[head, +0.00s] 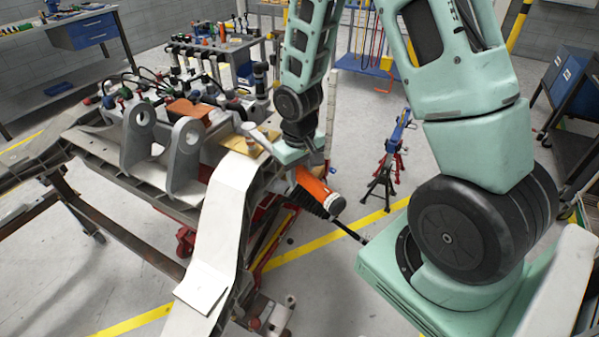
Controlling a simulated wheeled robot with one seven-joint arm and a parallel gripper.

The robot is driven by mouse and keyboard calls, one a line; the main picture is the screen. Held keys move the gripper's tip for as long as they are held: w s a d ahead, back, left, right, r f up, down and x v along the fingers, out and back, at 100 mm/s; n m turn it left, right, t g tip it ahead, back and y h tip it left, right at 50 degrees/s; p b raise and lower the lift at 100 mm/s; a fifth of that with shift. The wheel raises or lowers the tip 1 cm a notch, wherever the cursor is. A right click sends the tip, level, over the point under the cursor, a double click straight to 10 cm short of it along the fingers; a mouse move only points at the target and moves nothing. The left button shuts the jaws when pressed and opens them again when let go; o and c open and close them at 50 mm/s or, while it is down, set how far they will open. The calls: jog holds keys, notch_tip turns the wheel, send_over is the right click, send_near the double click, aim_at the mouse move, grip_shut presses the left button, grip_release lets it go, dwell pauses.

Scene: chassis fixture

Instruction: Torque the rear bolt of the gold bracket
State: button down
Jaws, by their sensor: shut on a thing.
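The gold bracket (243,138) lies on the chassis fixture near the upper end of the long white strip. Small fastener shapes show on and around it, but I cannot tell which is the rear bolt. My gripper (300,165) is just right of the bracket, shut on an orange and black power tool (317,189). The tool is tilted, and its thin dark shaft points down and right, away from the bracket, over open floor. My wrist hides the bracket's right side, and the fingertips are not clearly visible.
The chassis fixture (150,180) has two grey upright lugs (183,155) left of the bracket. The white strip (222,215) runs towards the front. A blue and red stand (393,150) is to the right. A tool-laden cart (225,65) is behind. Floor between fixture and my base is narrow.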

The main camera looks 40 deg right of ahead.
jog(key=shift+f, duration=0.45)
jog(key=shift+a+b, duration=0.15)
jog(key=shift+b, duration=0.15)
jog(key=shift+a+m, duration=0.4)
jog(key=shift+a, duration=0.2)
jog(key=shift+w+a+b, duration=0.1)
jog(key=shift+a+b, duration=0.2)
jog(key=shift+a, duration=0.1)
dwell(0.3)
jog(key=shift+a+m, duration=0.4)
jog(key=shift+a, duration=0.05)
jog(key=shift+a, duration=0.1)
jog(key=shift+w+a+m, duration=0.2)
jog(key=shift+a+m, duration=0.1)
jog(key=shift+a, duration=0.25)
jog(key=shift+a, duration=0.25)
jog(key=shift+w+a, duration=0.15)
jog(key=shift+a, duration=0.05)
dwell(0.5)
